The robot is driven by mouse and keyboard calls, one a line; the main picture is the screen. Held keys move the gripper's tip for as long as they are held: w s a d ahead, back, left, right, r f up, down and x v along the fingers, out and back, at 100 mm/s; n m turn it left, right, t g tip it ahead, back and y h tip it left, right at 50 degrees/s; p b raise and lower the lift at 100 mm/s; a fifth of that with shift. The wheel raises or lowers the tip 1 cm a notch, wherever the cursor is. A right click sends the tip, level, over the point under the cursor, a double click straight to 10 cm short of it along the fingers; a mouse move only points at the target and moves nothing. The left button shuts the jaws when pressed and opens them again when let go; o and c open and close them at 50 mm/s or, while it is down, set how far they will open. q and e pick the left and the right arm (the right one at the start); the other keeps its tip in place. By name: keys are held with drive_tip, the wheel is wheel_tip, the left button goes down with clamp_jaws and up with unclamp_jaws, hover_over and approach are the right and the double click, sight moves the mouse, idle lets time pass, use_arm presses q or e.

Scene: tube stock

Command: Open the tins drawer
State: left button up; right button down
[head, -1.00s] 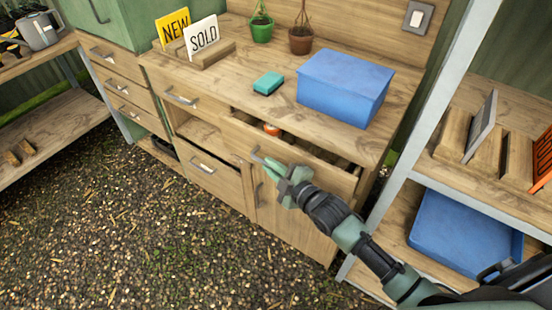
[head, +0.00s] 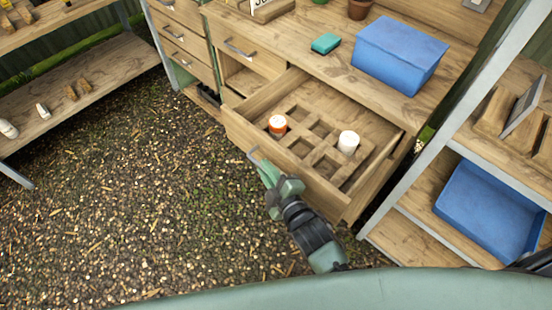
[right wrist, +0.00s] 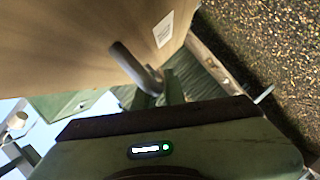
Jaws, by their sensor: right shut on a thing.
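The tins drawer (head: 285,160) stands well out from the wooden bench in the head view. Inside is a wooden grid of compartments. An orange tin with a white top (head: 278,125) sits in a left compartment, and a white tin (head: 348,142) sits in a right one. My right gripper (head: 264,168) is shut on the drawer's metal handle (head: 253,155) at the front panel. In the right wrist view the handle (right wrist: 132,66) runs from the wooden front down to the fingers, which are partly hidden by the gripper body. My left gripper is not in view.
A blue box (head: 400,55) and a teal sponge (head: 325,43) are on the bench top. A shelf rack with a blue crate (head: 490,210) stands close on the right. Gravel ground (head: 130,190) is open in front and left. Another shelf (head: 70,95) is at far left.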

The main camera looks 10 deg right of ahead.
drive_tip(key=shift+s+a, duration=0.55)
drive_tip(key=shift+a, duration=0.1)
drive_tip(key=c, duration=1.5)
unclamp_jaws()
drive_tip(key=v, duration=0.7)
drive_tip(key=shift+s+d+r, duration=0.1)
drive_tip(key=shift+s+d, duration=0.1)
drive_tip(key=shift+s, duration=0.1)
drive_tip(key=shift+s, duration=0.1)
